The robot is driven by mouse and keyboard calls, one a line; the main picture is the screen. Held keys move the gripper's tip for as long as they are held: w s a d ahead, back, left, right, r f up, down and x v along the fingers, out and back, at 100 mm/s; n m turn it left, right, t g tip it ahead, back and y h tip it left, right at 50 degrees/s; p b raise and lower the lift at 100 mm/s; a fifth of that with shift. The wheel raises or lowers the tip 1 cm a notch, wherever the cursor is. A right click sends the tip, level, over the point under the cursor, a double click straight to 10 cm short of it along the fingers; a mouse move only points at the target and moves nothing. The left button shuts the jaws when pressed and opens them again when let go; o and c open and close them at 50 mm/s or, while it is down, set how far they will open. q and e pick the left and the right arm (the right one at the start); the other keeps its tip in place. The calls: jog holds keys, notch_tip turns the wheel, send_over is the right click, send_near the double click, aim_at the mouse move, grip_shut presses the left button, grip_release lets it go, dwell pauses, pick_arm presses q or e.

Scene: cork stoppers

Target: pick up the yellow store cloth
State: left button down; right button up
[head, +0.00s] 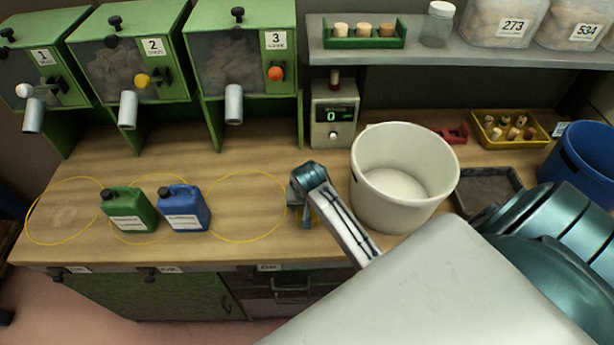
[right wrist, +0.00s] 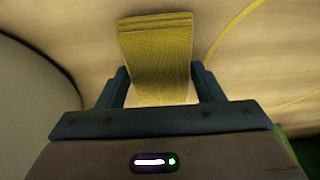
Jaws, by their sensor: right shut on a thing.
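The yellow store cloth (right wrist: 157,50) is a folded, ribbed piece between the two dark fingers of my right gripper (right wrist: 161,78) in the right wrist view. My right gripper is shut on it. In the head view, my right gripper (head: 303,215) is over the wooden bench, left of the white bucket, and hides most of the cloth. I cannot tell whether the cloth still touches the bench. My left gripper is not in view.
The white bucket (head: 404,170) stands close to the right of my gripper. A yellow ring (head: 246,172) is marked on the bench to the left, beside a blue jug (head: 184,212) and a green jug (head: 129,213). A scale box (head: 333,112) stands behind.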

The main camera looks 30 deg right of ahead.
jog(key=shift+r+b, duration=0.4)
jog(key=shift+r, duration=0.15)
jog(key=s+a+r+b, duration=0.2)
jog(key=s+a+b, duration=0.3)
jog(key=s, duration=0.8)
jog(key=shift+s+a, duration=0.4)
jog(key=shift+a, duration=1.2)
